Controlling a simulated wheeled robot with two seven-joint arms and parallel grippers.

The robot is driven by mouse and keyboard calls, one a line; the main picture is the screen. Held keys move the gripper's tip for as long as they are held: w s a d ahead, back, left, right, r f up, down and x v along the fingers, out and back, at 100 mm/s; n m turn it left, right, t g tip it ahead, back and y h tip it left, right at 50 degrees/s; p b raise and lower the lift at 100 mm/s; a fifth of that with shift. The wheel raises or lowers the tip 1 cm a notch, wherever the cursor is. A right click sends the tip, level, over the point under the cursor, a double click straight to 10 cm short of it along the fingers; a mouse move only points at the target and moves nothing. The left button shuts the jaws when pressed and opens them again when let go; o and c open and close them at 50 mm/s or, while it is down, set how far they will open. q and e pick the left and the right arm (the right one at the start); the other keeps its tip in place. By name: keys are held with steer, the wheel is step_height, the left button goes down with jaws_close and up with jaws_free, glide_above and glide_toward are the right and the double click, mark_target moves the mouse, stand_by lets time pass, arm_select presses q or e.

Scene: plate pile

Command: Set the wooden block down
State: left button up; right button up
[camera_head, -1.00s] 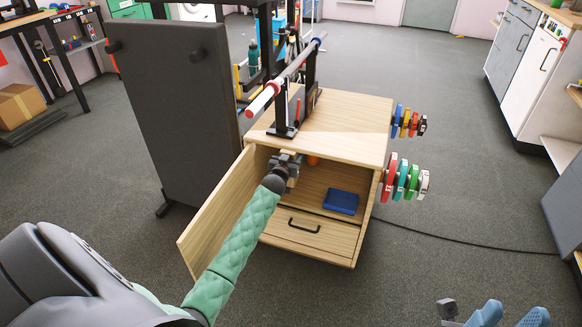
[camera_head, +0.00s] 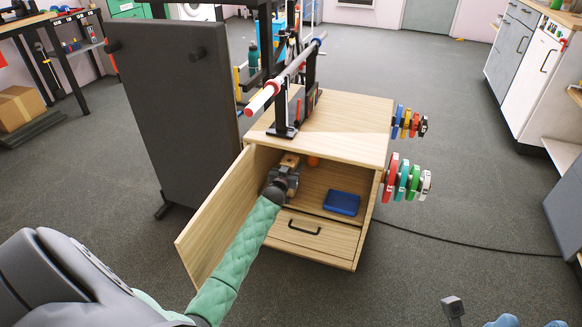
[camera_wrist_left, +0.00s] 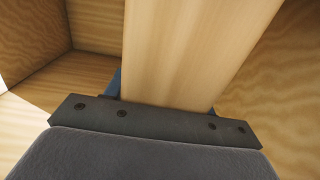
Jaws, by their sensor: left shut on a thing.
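The wooden block (camera_head: 290,160) is pale wood and sits in my left gripper (camera_head: 287,170), inside the open compartment of the wooden cabinet (camera_head: 350,112). In the left wrist view the block (camera_wrist_left: 195,50) fills the middle, and my left gripper (camera_wrist_left: 160,112) is shut on it. Pale wooden cabinet panels surround it there. Whether the block touches the compartment floor cannot be told. A part of my right gripper (camera_head: 452,308) shows at the bottom right edge; its fingers are not clear.
A blue box-like object (camera_head: 342,203) lies on the compartment floor to the right. A small orange object (camera_head: 313,161) is behind the gripper. The cabinet door (camera_head: 225,215) stands open at the left. A closed drawer (camera_head: 310,235) is below. A rack with a bar (camera_head: 290,75) stands on top.

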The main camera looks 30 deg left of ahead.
arm_select(q)
steer(key=o, duration=1.4)
